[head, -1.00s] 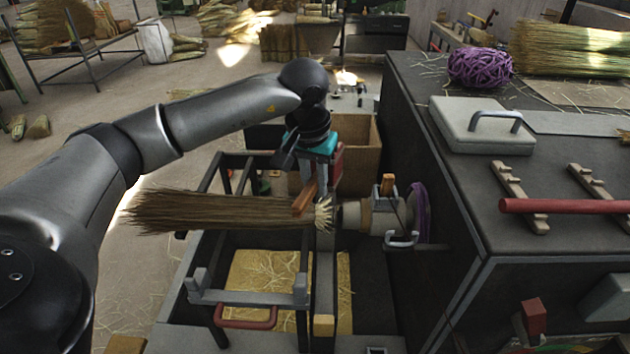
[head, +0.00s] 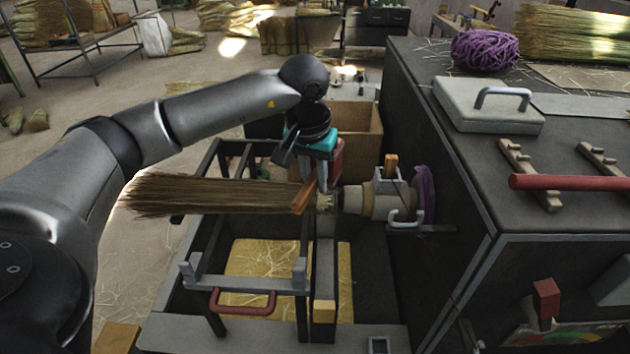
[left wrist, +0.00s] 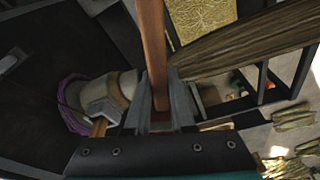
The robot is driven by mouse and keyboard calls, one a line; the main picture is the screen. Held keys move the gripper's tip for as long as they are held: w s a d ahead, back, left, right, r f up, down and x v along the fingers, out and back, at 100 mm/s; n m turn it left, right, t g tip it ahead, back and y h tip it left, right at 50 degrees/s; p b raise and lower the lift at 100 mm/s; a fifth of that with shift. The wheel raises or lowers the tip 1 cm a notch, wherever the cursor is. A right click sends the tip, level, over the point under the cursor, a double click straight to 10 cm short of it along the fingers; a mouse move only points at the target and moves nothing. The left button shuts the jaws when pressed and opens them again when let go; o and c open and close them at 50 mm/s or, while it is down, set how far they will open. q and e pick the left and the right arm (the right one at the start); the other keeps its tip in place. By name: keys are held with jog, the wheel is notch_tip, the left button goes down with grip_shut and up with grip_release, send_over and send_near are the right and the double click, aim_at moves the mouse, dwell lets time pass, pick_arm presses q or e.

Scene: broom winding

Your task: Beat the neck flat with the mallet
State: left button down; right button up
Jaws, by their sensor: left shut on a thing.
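The broom is a bundle of brown straw (head: 215,194) lying level across the dark frame. Its pale neck (head: 325,201) meets the grey holder (head: 379,197) on the right and is partly hidden by my gripper. My left gripper (head: 318,180) is above the neck, shut on the wooden mallet (head: 304,198). The mallet's wood overlaps the neck end of the straw; I cannot tell whether it touches. In the left wrist view the mallet's brown stick (left wrist: 153,40) runs up from between the fingers (left wrist: 163,105), with the straw (left wrist: 240,40) beside it. My right gripper is not in view.
A dark bench (head: 470,200) stands right, holding a purple twine ball (head: 485,50), a grey lidded box (head: 487,104) and a red bar (head: 570,182). A cardboard box (head: 357,127) is behind the gripper. An open frame with a straw-strewn tray (head: 265,255) lies below.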

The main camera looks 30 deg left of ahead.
pick_arm(q)
jog(key=r+p, duration=0.1)
jog(key=p, duration=0.2)
jog(key=r+n+p, duration=0.1)
jog(key=r+p, duration=0.1)
jog(key=p, duration=0.1)
jog(key=d+r+n+p, duration=0.1)
jog(key=r+p, duration=0.1)
jog(key=shift+w+r+p, duration=0.1)
jog(key=shift+w+p, duration=0.1)
jog(key=shift+p, duration=0.2)
dwell(0.5)
notch_tip(320, 180, down, 6)
jog(key=b, duration=0.5)
jog(key=shift+r+b, duration=0.25)
jog(key=shift+b, duration=0.1)
dwell(0.5)
